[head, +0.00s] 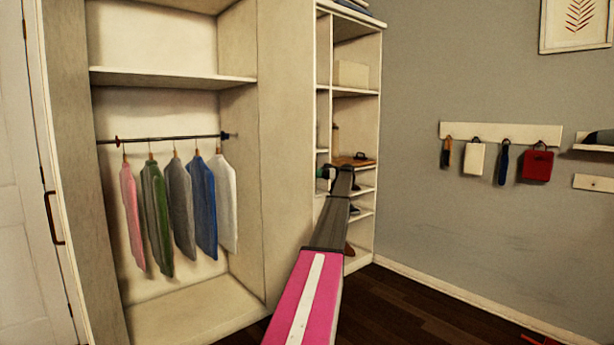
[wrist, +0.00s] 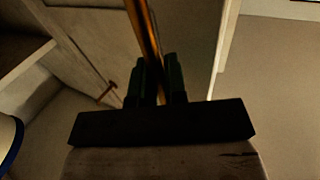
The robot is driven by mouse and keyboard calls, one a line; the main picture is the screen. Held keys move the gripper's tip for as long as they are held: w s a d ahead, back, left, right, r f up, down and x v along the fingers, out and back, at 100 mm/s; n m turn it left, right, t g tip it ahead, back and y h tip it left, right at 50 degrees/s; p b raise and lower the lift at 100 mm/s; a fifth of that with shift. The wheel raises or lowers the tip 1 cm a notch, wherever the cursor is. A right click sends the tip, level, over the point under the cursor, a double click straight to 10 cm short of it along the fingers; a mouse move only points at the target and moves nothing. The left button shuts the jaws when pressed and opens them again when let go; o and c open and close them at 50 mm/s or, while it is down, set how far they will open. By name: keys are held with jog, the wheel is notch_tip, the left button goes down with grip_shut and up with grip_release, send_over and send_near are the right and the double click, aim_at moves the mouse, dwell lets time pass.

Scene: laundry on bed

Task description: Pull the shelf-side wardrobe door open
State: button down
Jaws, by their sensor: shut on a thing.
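The wardrobe (head: 172,78) stands open at the left of the head view, with its rail and hanging clothes in plain sight. The shelf-side door (head: 286,130) stands swung out as a tall pale panel between the wardrobe's inside and the shelf unit. My gripper (head: 341,180) is at the far end of my arm, to the right of this panel. In the wrist view my gripper (wrist: 160,82) is shut on an upright brass-coloured handle bar (wrist: 145,35). The bar's lower part is hidden between the fingers.
The other wardrobe door, with a dark handle (head: 53,217), stands open at the far left. An open shelf unit (head: 378,120) is behind my gripper. A hook rail (head: 500,133) with hung items is on the grey wall.

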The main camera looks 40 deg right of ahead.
dwell(0.3)
jog(key=c, duration=1.2)
grip_release()
jog(key=shift+w, duration=0.1)
